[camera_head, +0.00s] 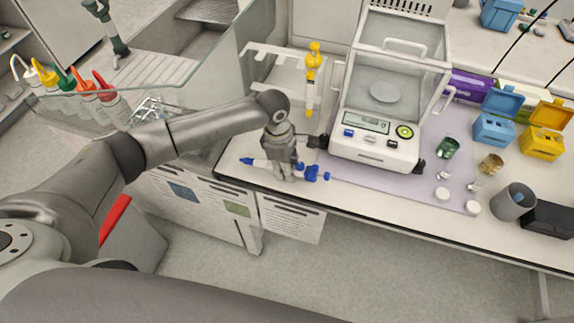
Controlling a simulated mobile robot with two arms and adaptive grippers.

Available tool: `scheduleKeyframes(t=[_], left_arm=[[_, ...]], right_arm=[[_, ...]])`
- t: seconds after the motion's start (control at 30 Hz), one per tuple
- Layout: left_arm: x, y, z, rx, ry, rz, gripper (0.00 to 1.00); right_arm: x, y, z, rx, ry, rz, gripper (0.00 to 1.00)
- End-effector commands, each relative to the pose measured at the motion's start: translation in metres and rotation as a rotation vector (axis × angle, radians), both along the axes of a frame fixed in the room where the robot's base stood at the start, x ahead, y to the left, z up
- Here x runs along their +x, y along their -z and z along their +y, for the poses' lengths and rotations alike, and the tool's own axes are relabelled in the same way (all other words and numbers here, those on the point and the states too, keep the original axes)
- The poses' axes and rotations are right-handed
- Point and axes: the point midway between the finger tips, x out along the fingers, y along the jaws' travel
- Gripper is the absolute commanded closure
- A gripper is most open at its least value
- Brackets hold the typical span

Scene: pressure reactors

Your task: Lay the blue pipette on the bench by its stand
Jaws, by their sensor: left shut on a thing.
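The blue pipette (312,173) has a white body and blue ends. It lies roughly level near the bench's front left edge, with its tip (248,161) to the left. My left gripper (286,176) points down and is shut on the middle of it, hiding that part. I cannot tell whether the pipette touches the bench top (235,150). The white pipette stand (272,52) is just behind, with a yellow pipette (312,72) hanging on it. My right gripper is not in view.
A balance (375,138) with a glass shield stands right of the gripper on a lilac mat (345,172). Small vials, a grey cup (512,202) and blue and yellow boxes are farther right. Wash bottles (84,90) stand behind glass at left. Little bench lies in front of the pipette.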

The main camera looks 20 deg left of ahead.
Motion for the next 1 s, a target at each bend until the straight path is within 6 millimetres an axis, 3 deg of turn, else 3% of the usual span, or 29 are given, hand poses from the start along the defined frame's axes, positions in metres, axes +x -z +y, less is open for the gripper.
scheduleKeyframes(t=[0.03,0.07,0.23,0.67,1.0], left_arm=[[0.000,0.000,0.000,0.000,0.000,0.000,1.00],[0.000,0.000,0.000,0.000,0.000,0.000,0.72],[0.000,0.000,0.000,0.000,0.000,0.000,0.50],[0.000,-0.008,0.001,0.000,0.000,0.000,0.49],[0.001,-0.075,0.010,-0.001,0.001,-0.003,0.49]], right_arm=[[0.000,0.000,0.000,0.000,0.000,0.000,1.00],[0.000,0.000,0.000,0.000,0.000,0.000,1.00],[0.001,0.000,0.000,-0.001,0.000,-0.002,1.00],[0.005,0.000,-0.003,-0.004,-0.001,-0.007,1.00],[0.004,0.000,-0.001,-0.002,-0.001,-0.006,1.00]])
